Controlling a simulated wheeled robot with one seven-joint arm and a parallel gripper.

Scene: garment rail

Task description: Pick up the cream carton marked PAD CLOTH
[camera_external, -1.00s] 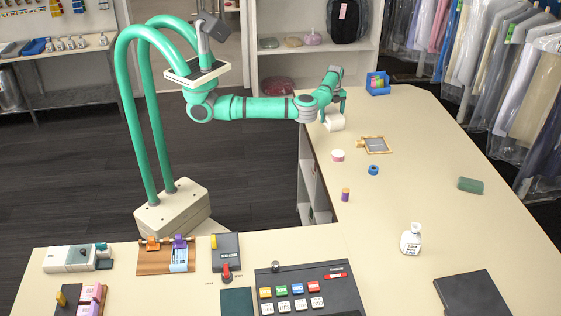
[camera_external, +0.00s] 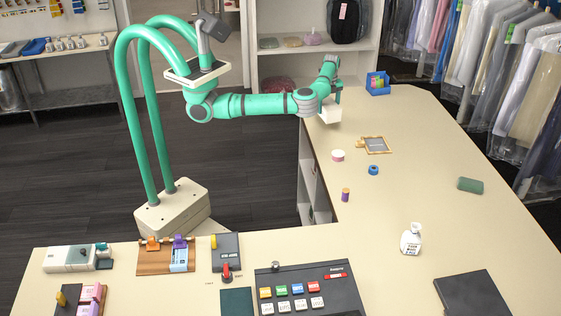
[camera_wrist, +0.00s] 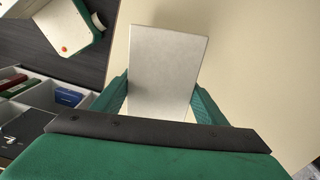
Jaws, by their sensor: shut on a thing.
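The cream carton (camera_external: 330,116) is a small pale box near the counter's left edge at the far end. In the wrist view the carton (camera_wrist: 165,68) shows a plain pale face; no PAD CLOTH marking can be read. My gripper (camera_external: 330,101) is shut on it, with a green finger on each side of the box. In the wrist view my gripper (camera_wrist: 160,98) hides the carton's lower end. The carton appears to be over the counter (camera_external: 420,130); I cannot tell surely whether it touches the top.
A blue bin (camera_external: 377,84) stands behind and right of the carton. A small framed slate (camera_external: 376,145), a pink-white roll (camera_external: 338,156) and a blue ring (camera_external: 373,170) lie nearer. Hanging garments (camera_external: 540,90) line the right. The counter's middle right is mostly clear.

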